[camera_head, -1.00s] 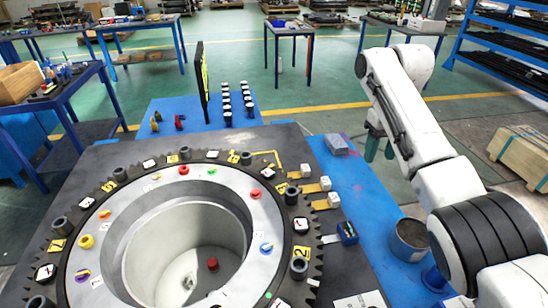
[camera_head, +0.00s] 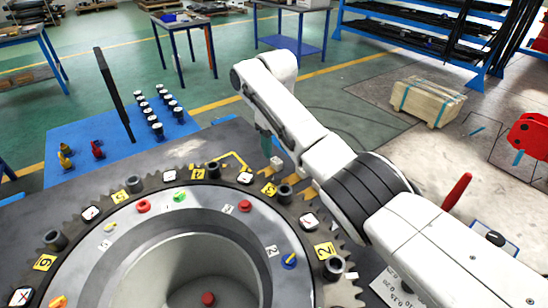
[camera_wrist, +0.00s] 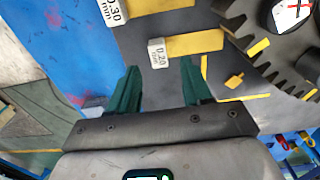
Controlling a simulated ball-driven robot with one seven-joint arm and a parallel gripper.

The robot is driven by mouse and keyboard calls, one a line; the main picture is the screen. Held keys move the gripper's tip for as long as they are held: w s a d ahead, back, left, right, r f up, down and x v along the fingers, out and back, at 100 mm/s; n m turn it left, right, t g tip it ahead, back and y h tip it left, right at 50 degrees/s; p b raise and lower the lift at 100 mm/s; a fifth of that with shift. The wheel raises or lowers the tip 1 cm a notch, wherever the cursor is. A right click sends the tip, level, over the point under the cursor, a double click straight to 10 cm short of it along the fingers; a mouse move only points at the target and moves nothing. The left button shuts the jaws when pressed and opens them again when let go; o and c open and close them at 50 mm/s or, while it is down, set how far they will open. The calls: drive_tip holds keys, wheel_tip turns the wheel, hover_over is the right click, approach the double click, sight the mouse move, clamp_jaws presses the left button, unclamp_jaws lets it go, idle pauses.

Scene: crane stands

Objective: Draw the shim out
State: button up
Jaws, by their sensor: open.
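Brass shims with white tags stick out from beside the toothed ring. In the wrist view, one shim (camera_wrist: 195,44) carries a tag reading 0.20 mm (camera_wrist: 157,52). Another shim (camera_wrist: 150,6), tagged 0.30 mm (camera_wrist: 112,10), lies above it. My gripper (camera_wrist: 160,74) is open, its green fingers on either side below the 0.20 tag, with nothing held. I cannot tell how high the fingers are above the tag.
The toothed ring (camera_head: 140,208), with studs and numbered yellow plates, fills the front left. A thin dark upright panel (camera_head: 113,92) and rows of black-and-white pegs (camera_head: 158,112) stand on the blue bench behind. A wooden crate (camera_head: 428,101) is on the floor at right.

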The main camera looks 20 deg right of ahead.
sight(277, 160)
drive_tip(key=shift+d+f, duration=0.1)
drive_tip(key=shift+f, duration=2.3)
clamp_jaws()
